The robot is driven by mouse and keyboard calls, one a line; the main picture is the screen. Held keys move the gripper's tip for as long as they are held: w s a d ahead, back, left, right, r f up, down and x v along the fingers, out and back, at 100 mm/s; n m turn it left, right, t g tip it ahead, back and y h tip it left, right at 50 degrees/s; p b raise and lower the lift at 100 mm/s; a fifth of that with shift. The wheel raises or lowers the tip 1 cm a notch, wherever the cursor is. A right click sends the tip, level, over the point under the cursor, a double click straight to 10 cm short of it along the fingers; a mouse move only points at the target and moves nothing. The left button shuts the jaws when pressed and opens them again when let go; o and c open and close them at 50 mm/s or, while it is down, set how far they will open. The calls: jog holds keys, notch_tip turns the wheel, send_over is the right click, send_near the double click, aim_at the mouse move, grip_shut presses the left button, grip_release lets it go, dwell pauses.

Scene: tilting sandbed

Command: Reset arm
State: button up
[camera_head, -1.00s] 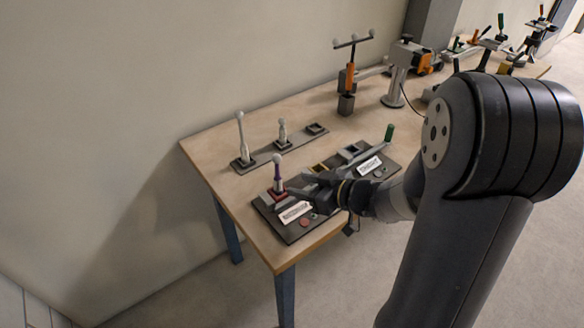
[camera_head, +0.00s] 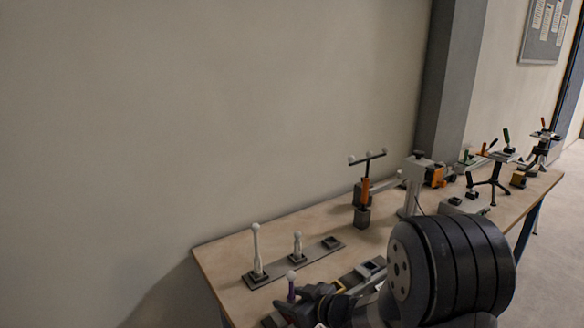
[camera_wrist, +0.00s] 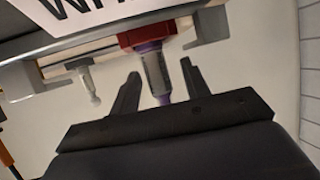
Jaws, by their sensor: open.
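My gripper (camera_head: 290,306) is open, low in the head view over the front of the wooden table. In the wrist view, its two dark fingers (camera_wrist: 160,69) stand apart, with a purple-stemmed piece (camera_wrist: 153,72) showing between them; I cannot tell whether they touch it. The picture there looks upside down, and the piece stands in a red holder (camera_wrist: 148,34) beside a white label (camera_wrist: 70,14). My arm hides much of the table's front.
A grey strip (camera_head: 318,254) with two white ball-topped pegs (camera_head: 257,250) (camera_head: 298,246) and an empty socket lies behind. An orange-and-black stand (camera_head: 363,195) and a white post device (camera_head: 411,185) stand farther right. The wall closes off the back.

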jog(key=shift+w+a+r+p, duration=0.45)
jog(key=shift+a+p, duration=0.05)
jog(key=shift+p, duration=0.1)
jog(key=shift+r+p, duration=0.3)
jog(key=shift+r, duration=0.15)
